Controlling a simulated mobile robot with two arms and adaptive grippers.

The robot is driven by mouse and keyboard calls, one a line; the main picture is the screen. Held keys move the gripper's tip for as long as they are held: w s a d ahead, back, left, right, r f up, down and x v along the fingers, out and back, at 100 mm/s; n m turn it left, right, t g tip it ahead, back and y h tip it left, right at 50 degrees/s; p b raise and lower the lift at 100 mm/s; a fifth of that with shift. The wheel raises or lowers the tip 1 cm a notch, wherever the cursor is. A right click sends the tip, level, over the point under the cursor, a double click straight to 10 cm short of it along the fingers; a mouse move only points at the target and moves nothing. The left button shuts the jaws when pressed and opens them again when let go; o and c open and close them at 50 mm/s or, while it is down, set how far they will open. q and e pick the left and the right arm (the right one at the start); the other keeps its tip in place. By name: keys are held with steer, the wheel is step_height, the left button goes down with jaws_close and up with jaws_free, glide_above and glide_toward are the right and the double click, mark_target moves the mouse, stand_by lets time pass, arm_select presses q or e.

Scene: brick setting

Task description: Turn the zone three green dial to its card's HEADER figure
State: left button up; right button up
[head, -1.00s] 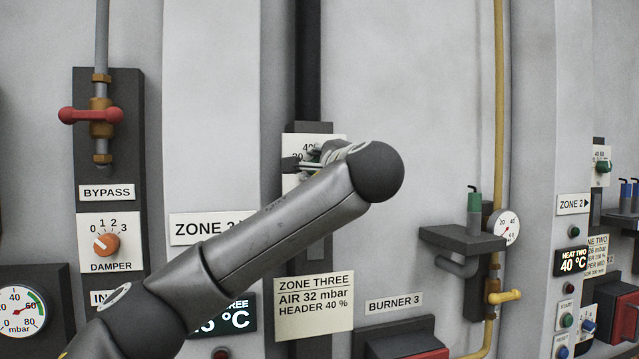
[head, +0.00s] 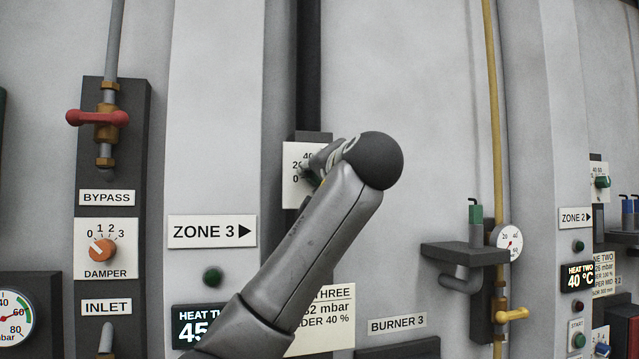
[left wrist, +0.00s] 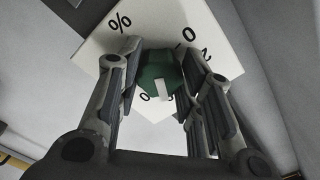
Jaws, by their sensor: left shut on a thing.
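The zone three dial plate (head: 293,178) is white, with 0, 20 and 40 showing in the head view; my arm covers its right part. The green dial (head: 308,178) shows only as a sliver there. In the left wrist view the green dial (left wrist: 158,70) sits between my left gripper's fingers (left wrist: 163,55), which are shut on it. Its white pointer mark shows, but I cannot tell which figure it meets. In the head view my left gripper (head: 322,163) is mostly hidden behind my wrist. The zone three card (head: 325,335) is partly covered; "DER 40 %" shows. My right gripper is out of view.
The orange damper dial (head: 100,249) and red bypass handle (head: 97,118) are at left. A green button (head: 212,277) and the heat display (head: 200,328) sit below the ZONE 3 sign (head: 212,231). A dark bracket (head: 465,252) and yellow pipe (head: 492,100) stand at right.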

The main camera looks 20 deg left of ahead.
arm_select(q)
steer(key=shift+w+f+n, duration=0.1)
steer(key=shift+n, duration=2.2)
steer(key=shift+f+n, duration=0.1)
steer(key=shift+n, duration=2.2)
steer(key=o, duration=1)
steer(key=shift+o, duration=0.2)
steer(key=shift+r, duration=0.1)
steer(key=shift+d, duration=0.1)
steer(key=v, duration=1.2)
